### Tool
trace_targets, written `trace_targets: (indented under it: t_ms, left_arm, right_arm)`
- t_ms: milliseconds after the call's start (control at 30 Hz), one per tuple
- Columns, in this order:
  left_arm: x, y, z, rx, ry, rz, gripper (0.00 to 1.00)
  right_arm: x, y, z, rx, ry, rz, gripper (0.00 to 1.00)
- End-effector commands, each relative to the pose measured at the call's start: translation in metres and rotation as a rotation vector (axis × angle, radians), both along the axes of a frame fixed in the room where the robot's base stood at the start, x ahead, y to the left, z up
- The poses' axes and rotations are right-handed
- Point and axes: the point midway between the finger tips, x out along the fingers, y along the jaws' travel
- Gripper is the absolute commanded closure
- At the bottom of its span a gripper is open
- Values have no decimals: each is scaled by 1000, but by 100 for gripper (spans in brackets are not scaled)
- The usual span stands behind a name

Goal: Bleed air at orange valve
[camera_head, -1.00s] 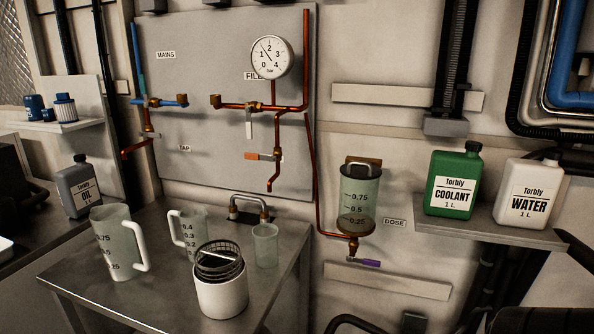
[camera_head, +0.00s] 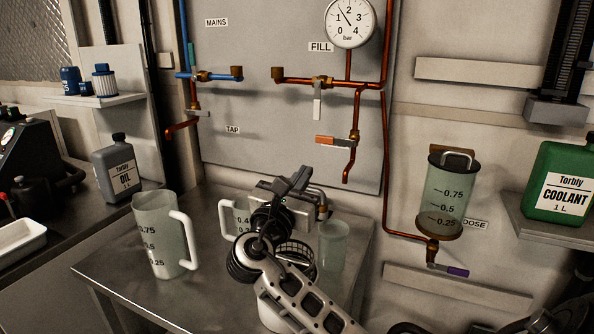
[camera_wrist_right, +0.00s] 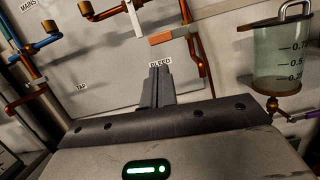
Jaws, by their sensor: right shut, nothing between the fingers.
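The orange valve handle (camera_head: 330,141) sits on the copper bleed branch, low on the grey wall panel, with the pipe's open end pointing down below it. The handle lies level, pointing left from the pipe. In the right wrist view the orange handle (camera_wrist_right: 161,39) is above and beyond my fingers, and a BLEED label (camera_wrist_right: 161,64) is partly hidden behind them. My right gripper (camera_head: 297,178) is in front of the panel, below and left of the handle, apart from it. Its fingers (camera_wrist_right: 157,73) are shut together and empty. My left gripper is not in view.
A graduated jug (camera_head: 158,235), a smaller jug, a clear cup (camera_head: 332,245) and a white container with a wire basket stand on the steel table (camera_head: 110,265), close beneath my arm. The dosing cylinder (camera_head: 447,200) hangs at right. The gauge (camera_head: 350,22) is above.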

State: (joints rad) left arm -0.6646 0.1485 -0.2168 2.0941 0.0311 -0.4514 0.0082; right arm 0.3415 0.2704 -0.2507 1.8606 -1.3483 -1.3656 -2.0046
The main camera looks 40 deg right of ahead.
Motion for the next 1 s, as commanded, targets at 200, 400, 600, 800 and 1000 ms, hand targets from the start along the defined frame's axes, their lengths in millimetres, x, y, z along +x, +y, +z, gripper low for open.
trace_targets:
  t_ms: [200, 400, 600, 800, 1000]
  left_arm:
    - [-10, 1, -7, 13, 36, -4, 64]
    - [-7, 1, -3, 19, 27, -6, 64]
    - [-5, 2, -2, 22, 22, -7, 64]
    - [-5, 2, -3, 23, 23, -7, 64]
    - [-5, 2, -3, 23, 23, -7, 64]
  right_arm:
    - [18, -37, 12, -1, -1, -2, 100]
    - [30, -61, 18, 1, -2, 0, 100]
    - [34, -70, 19, 4, -1, 2, 100]
    - [35, -70, 19, 4, -1, 2, 100]
    - [34, -70, 19, 5, -3, 2, 100]
